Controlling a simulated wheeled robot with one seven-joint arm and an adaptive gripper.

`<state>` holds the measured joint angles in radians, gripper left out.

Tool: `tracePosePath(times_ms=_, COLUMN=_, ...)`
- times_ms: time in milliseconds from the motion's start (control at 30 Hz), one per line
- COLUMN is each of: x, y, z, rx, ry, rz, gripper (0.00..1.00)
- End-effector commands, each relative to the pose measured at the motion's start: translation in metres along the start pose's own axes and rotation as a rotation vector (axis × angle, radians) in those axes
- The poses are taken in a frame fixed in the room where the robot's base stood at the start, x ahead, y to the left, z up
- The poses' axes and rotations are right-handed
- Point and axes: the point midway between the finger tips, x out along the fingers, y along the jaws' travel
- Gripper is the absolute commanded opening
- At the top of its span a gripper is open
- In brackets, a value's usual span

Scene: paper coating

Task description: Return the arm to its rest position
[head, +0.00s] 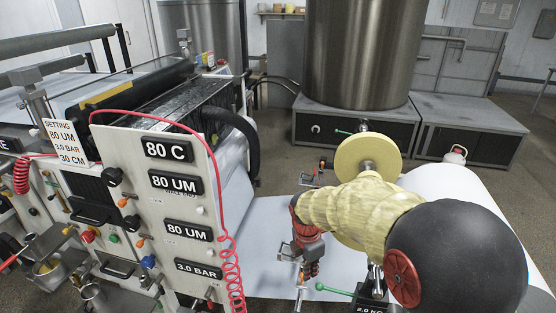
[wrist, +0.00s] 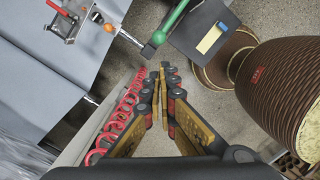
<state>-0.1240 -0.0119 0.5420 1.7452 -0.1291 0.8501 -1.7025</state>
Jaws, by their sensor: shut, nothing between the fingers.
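My gripper (wrist: 164,85) is shut with nothing between its fingers in the wrist view. It points down over the grey floor, apart from the things around it. In the head view, my arm in its yellow sleeve reaches from the lower right toward the middle, and the red and dark gripper end (head: 305,262) hangs in front of the white paper sheet. The fingertips are too small to make out there.
The coating machine's panel (head: 180,215) with a coiled red hose (head: 232,270) stands close left of my arm. A green-handled lever (head: 335,291) is near the gripper; its green handle also shows in the wrist view (wrist: 172,20). A large metal tank (head: 362,50) stands behind.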

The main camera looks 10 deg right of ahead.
Motion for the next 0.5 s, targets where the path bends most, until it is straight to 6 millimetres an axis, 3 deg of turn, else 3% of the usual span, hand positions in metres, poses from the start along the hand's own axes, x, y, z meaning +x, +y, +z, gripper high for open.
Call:
tracePosePath(times_ms=233, x=0.001, y=-0.003, z=-0.002, rx=0.24, ry=0.003, rz=-0.008, gripper=0.0)
tracePosePath(times_ms=367, x=0.011, y=-0.023, z=-0.009, rx=0.481, ry=0.01, rz=-0.05, gripper=0.0)
tracePosePath(times_ms=500, x=0.001, y=-0.046, z=-0.016, rx=0.747, ry=0.013, rz=-0.063, gripper=0.0)
